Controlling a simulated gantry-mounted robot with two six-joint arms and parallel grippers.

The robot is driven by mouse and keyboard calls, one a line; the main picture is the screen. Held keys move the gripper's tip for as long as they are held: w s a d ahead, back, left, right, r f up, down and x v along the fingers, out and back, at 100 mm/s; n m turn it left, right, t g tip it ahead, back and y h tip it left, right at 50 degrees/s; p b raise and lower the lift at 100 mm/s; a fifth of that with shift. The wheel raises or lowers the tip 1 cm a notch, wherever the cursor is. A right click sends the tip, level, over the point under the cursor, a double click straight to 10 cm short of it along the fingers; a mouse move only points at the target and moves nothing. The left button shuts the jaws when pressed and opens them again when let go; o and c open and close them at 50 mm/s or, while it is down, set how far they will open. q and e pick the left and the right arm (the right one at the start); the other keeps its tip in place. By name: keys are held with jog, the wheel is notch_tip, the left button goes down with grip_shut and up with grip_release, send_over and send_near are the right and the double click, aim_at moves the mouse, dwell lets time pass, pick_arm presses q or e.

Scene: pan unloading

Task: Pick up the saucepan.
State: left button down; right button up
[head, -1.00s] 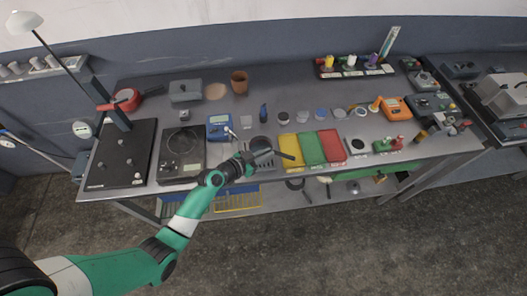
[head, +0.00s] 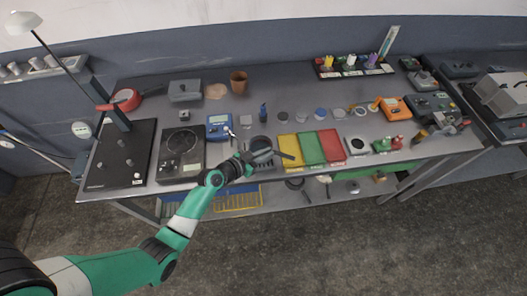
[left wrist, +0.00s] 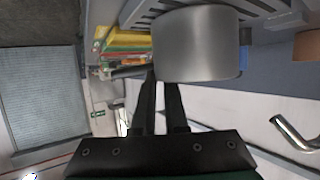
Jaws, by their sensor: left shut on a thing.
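The saucepan (head: 261,144) is small and dark grey in the head view, near the front edge of the bench. A dark handle sticks out from it to the right. In the left wrist view it is a shiny metal cylinder (left wrist: 197,45) just beyond my fingertips. My left gripper (head: 246,158) comes from the front left and is shut on the saucepan. In the left wrist view its fingers (left wrist: 160,84) end against the pan's lower left side. The exact grip point is hard to make out. I cannot tell if the pan touches the surface beneath. My right gripper is not in view.
A slatted grey rack (left wrist: 165,10) shows beside the pan. Several small jars and tools stand behind.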

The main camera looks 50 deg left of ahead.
pick_arm(q)
jog(key=shift+r, duration=0.25)
notch_tip(320, 180, up, 3)
jog(key=shift+d+r+p, duration=0.1)
jog(key=shift+p, duration=0.65)
jog(key=s+d+r+p, duration=0.2)
jog(key=s+d+r, duration=0.1)
jog(key=s, duration=0.3)
jog(key=s+d+r+p, duration=0.1)
jog(key=s+d+r, duration=0.2)
jog(key=s+r, duration=0.3)
jog(key=shift+d+r+p, duration=0.15)
jog(key=shift+d+p, duration=0.2)
